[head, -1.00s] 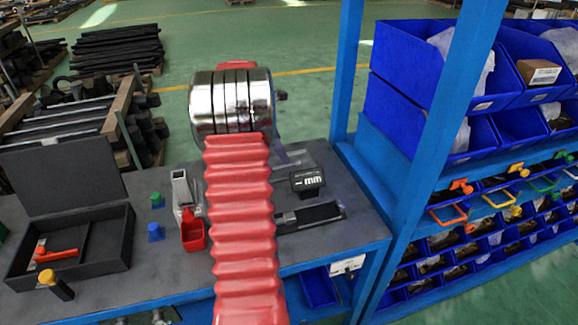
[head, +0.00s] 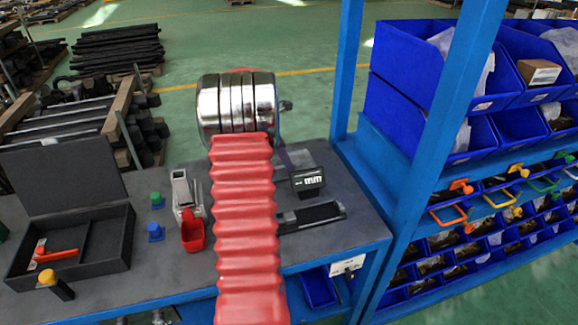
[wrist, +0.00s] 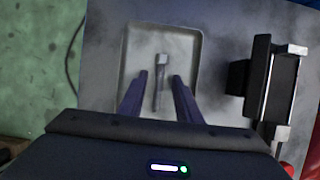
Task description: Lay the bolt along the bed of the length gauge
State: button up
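In the wrist view a grey bolt (wrist: 159,82) lies in a shallow tray (wrist: 190,35), its head toward the top of the picture. My gripper (wrist: 160,85) is open, with one dark finger on each side of the shank; I cannot tell whether they touch it. The length gauge shows at the right of the wrist view, with a long dark bed (wrist: 282,88). In the head view its "mm" display (head: 308,180) and bed (head: 312,216) are right of my arm, and the bed looks empty.
A metal stand (head: 181,188) and red bin (head: 193,235) are left of my arm. An open black case (head: 105,245) with an orange-handled tool is farther left. Blue and green pegs stand between. A blue shelf post (head: 345,75) rises at the bench's right.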

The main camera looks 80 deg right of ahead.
jog(key=shift+c, duration=0.5)
grip_shut()
jog(key=shift+f, duration=0.1)
dwell(0.5)
